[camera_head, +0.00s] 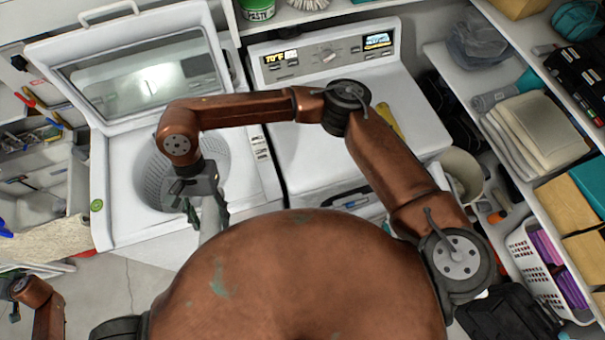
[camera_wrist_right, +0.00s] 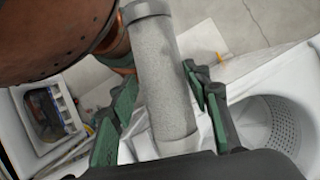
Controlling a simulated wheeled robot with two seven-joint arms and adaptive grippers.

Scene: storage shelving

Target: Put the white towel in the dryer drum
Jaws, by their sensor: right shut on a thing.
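My right gripper (camera_head: 203,208) hangs at the front right rim of the open drum (camera_head: 160,180) of the left white machine (camera_head: 120,215), whose glass lid stands up. Part of the towel is hidden by the gripper. My left arm shows at the lower left; its gripper (camera_head: 14,312) is small and partly cut off.
A second white machine (camera_head: 400,100) with a control panel stands right of the open one. Shelves with folded cloths (camera_head: 535,130) and a white basket (camera_head: 530,260) line the right side. A sink area (camera_head: 40,205) lies at the left. The raised lid (camera_head: 145,75) stands behind the drum.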

